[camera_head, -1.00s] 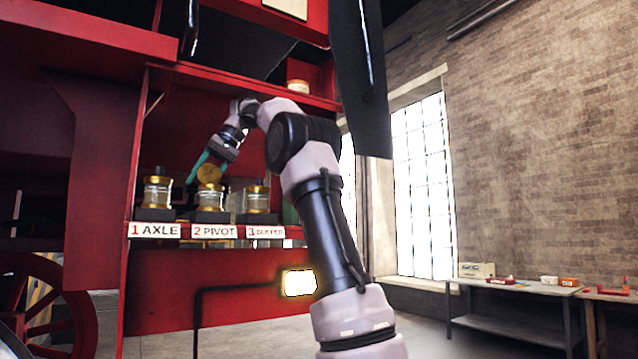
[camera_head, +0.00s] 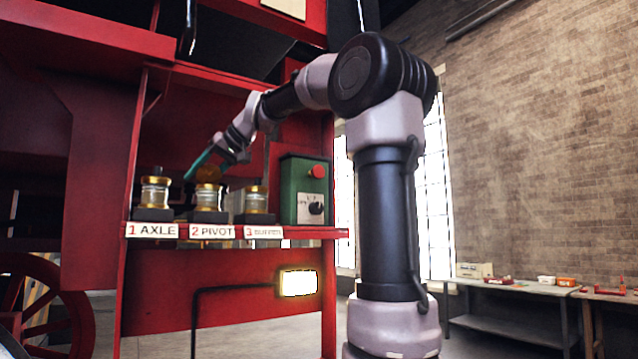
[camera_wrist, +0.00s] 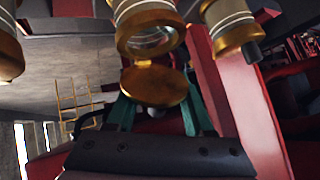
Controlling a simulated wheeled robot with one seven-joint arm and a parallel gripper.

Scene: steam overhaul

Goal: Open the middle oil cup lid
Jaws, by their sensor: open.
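The middle oil cup, a glass and brass cup (camera_head: 208,198), stands above the "2 PIVOT" label on the red shelf. Its round brass lid (camera_head: 208,173) stands raised above the cup. In the wrist view, the middle cup (camera_wrist: 147,32) has an open mouth, and the lid (camera_wrist: 155,84) is swung away from it at the hinge. My gripper (camera_head: 198,166) has teal fingers and is by the raised lid. In the wrist view, my gripper (camera_wrist: 158,112) is open, with one finger on either side beyond the lid. I cannot tell whether a finger touches it.
The axle cup (camera_head: 155,190) stands to the left and the buffer cup (camera_head: 255,201) to the right, both with lids down. A green control box (camera_head: 303,190) with a red button stands farther right on the shelf. A workbench (camera_head: 515,290) is by the brick wall.

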